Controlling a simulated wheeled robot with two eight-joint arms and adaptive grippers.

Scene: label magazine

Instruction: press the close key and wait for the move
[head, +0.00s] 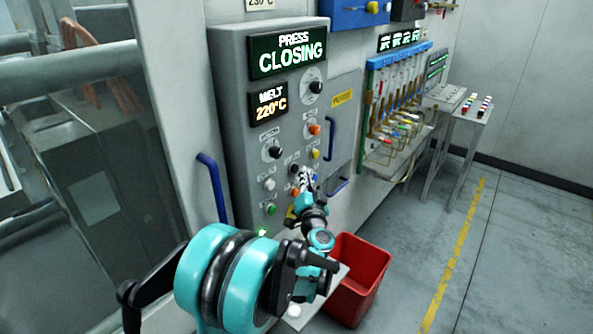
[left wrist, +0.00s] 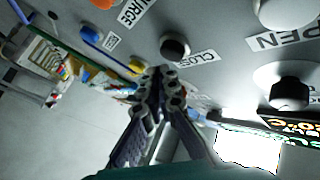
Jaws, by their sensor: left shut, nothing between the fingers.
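The close key, a round black button (left wrist: 174,47), sits on the grey panel beside a label reading CLOSE in the left wrist view. My left gripper (left wrist: 160,76) is shut and empty, its fingertips right by that key. I cannot tell whether they touch it. In the head view my left gripper (head: 304,181) is at the lower part of the control panel (head: 238,130) and hides some of its keys. The press display (head: 288,52) reads PRESS CLOSING. My right gripper is not in view.
A second display (head: 270,103) reads MELT 220°C. Blue handles (head: 213,187) stand out on both sides of the panel. A red bin (head: 355,277) is on the floor below it. A rack of valves (head: 395,105) is farther right. The floor at right is clear.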

